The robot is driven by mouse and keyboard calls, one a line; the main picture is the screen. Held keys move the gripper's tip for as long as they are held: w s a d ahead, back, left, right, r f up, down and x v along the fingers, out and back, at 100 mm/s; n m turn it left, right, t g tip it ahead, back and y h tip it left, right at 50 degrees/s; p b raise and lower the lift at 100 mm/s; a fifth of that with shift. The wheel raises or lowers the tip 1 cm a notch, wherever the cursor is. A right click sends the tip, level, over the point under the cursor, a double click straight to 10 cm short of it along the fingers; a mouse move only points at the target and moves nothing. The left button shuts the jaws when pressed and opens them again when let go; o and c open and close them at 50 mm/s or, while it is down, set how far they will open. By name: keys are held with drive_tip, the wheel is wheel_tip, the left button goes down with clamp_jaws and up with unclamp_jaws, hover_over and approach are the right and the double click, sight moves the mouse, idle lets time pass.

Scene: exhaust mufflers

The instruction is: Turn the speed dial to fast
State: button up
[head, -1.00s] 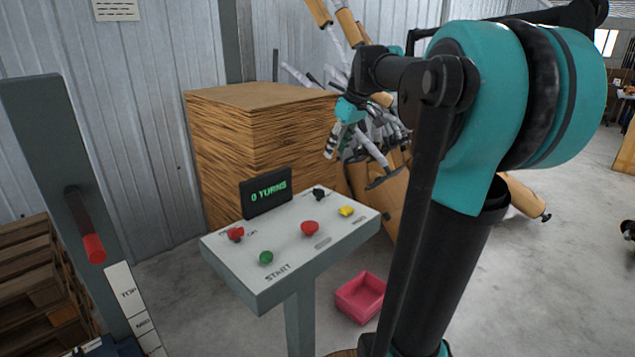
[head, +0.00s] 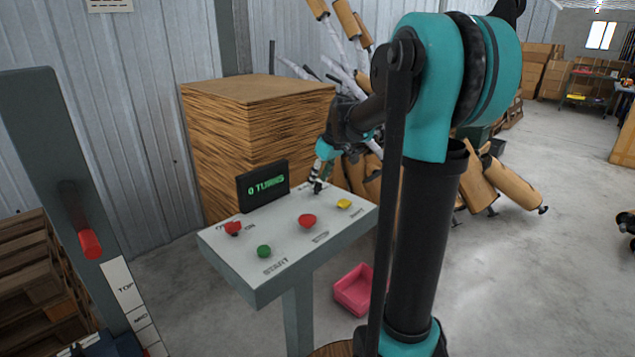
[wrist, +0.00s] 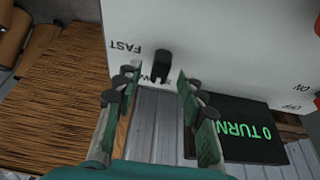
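The speed dial (wrist: 162,64) is a small black knob on the white panel top. In the wrist view it sits just beyond the fingertips, roughly between their lines. The word FAST (wrist: 126,48) shows upside down to its left; another label under the dial is partly hidden. My gripper (wrist: 156,80) is open, with a clear gap between its two fingers. In the head view my gripper (head: 318,178) is over the panel's back edge, at the dial, which it largely hides. I cannot tell whether the fingers touch the dial.
The control panel (head: 285,226) also carries a red switch (head: 232,228), a green button (head: 264,251), a red button (head: 307,221) and a yellow one (head: 344,204). A display (head: 263,187) reading 0 TURNS stands at its back edge. A wooden crate (head: 250,130) is behind.

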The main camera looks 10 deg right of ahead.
drive_tip(key=shift+x, duration=0.9)
clamp_jaws()
